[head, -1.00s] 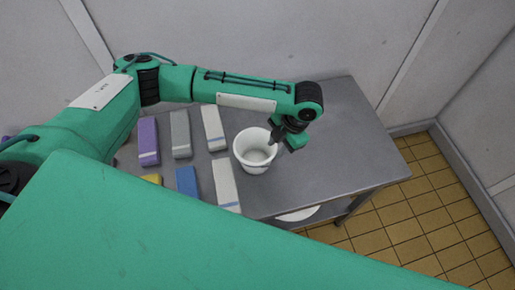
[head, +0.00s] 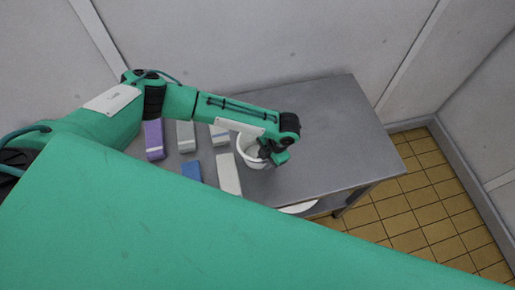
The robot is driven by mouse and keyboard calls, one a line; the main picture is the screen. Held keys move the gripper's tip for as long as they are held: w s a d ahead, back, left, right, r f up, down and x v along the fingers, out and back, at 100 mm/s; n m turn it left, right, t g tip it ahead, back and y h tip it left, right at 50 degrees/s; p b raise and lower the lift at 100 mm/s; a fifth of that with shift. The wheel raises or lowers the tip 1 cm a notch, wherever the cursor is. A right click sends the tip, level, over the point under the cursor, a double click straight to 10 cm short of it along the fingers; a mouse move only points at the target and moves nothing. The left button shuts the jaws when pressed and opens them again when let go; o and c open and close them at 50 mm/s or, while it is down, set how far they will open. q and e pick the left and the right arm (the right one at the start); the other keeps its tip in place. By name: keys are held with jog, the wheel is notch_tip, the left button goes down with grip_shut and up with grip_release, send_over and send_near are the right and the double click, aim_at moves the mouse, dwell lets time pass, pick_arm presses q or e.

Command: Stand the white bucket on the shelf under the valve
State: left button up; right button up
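The white bucket (head: 245,153) stands upright on the grey metal table (head: 335,140), just right of a row of boxes. My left gripper (head: 268,156) reaches down at the bucket's right side, over its rim and opening. The gripper and forearm hide much of the bucket. The fingers are too small and dark to tell whether they are apart or closed on the rim. My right gripper is not in view. No valve shows.
Purple (head: 154,140), grey (head: 185,136), blue (head: 191,171) and white (head: 228,174) blocks lie left of the bucket. The table's right part is clear. Walls stand behind; tiled floor (head: 430,215) lies right.

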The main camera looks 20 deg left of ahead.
pick_arm(q)
jog(key=c, duration=0.5)
grip_shut()
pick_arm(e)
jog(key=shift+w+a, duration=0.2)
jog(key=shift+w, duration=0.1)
